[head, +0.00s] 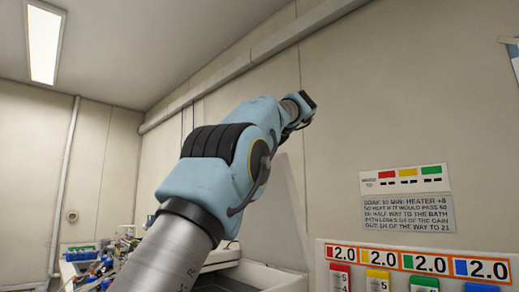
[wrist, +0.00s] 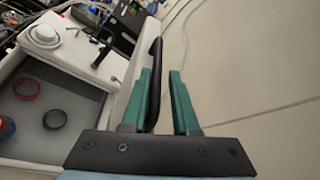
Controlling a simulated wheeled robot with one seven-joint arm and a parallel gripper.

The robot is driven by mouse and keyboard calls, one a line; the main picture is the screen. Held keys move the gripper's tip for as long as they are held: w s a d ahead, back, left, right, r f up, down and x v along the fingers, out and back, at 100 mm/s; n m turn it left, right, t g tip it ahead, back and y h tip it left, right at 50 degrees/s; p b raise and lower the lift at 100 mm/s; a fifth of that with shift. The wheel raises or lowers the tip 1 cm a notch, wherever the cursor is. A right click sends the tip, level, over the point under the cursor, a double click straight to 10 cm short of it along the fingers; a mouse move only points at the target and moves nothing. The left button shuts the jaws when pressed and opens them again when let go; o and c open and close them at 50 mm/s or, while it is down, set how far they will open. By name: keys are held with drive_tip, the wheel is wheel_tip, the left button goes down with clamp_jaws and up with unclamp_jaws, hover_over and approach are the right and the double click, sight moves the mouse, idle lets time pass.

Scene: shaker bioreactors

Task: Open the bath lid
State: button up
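The bath (wrist: 88,88) is a white-rimmed tub at the left of the wrist view; its grey interior is visible. In the head view its rim (head: 262,268) shows low, behind my arm. A grey panel (head: 288,205), perhaps the raised lid, stands near the wall. A black curved bar (wrist: 155,60), which looks like a handle, runs between my gripper's green fingers, closer to the left one. My gripper (wrist: 161,72) is open, with a gap beside the bar. Whether the bar touches the left finger, and how it joins the lid, I cannot tell.
A red ring (wrist: 27,89) and a dark ring (wrist: 55,119) lie in the tub. The wall (wrist: 250,60) is close on the right.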

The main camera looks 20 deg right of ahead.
drive_tip(key=b+v, duration=0.1)
drive_tip(key=v, duration=0.9)
drive_tip(key=shift+s+r, duration=0.15)
drive_tip(key=shift+s, duration=0.2)
drive_tip(key=shift+d, duration=0.1)
